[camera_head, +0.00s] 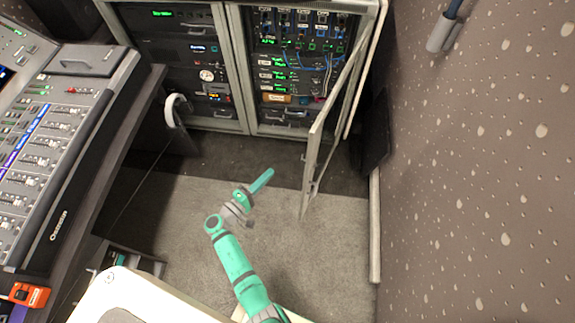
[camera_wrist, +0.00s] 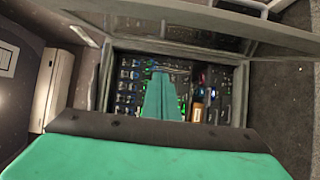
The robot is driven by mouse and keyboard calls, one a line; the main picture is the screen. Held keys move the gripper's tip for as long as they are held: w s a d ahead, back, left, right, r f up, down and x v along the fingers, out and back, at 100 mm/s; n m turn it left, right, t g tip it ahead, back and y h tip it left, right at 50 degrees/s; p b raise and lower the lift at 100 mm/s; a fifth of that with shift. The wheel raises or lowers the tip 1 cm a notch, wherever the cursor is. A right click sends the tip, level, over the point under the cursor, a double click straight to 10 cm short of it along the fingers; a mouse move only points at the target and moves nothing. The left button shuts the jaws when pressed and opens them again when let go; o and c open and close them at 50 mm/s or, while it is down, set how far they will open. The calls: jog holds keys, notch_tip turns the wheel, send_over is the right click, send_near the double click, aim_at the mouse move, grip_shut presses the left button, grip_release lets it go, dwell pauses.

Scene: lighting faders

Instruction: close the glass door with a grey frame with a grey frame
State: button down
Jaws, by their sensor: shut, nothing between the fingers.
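The glass door with a grey frame (camera_head: 317,130) stands open at the right side of the equipment rack, swung out toward me. Its frame also shows across the top of the wrist view (camera_wrist: 205,30). The rack (camera_head: 290,75) behind it holds lit modules and blue cables. My gripper (camera_head: 268,174) is shut and empty, apart from the door, to its left and over the carpet. In the wrist view its closed fingers (camera_wrist: 161,76) point at the rack's lit modules.
A mixing console (camera_head: 40,140) with faders fills the left, with headphones (camera_head: 176,108) hanging at its desk edge. A second rack (camera_head: 180,60) stands left of the open one. A speckled wall (camera_head: 470,180) bounds the right. Carpet (camera_head: 330,250) is clear below the door.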

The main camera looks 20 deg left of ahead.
jog(key=w+d, duration=0.6)
jog(key=w, duration=0.3)
jog(key=shift+w+d, duration=0.25)
jog(key=shift+d, duration=0.15)
